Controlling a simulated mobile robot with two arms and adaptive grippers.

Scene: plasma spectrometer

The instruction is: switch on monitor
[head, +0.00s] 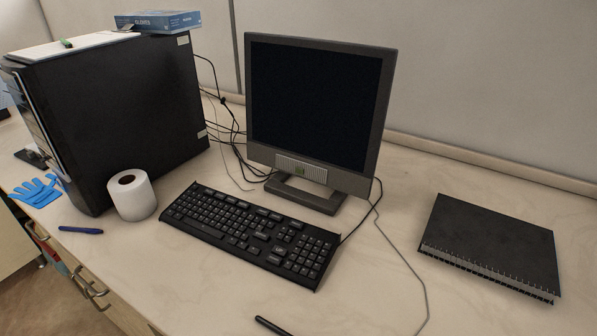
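The monitor (316,110) stands upright on the table near the back wall, in the middle of the head view. Its screen is black. A lighter panel with a small greenish spot (300,169) sits in the middle of its lower bezel. Its stand (306,195) rests behind the keyboard. Neither of my grippers shows in the head view.
A black keyboard (250,231) lies in front of the monitor. A black computer tower (130,115), a white paper roll (132,195) and a blue pen (81,230) are at left. A black notebook (493,243) lies at right. Cables (232,150) run behind. The table (365,275) is clear front right.

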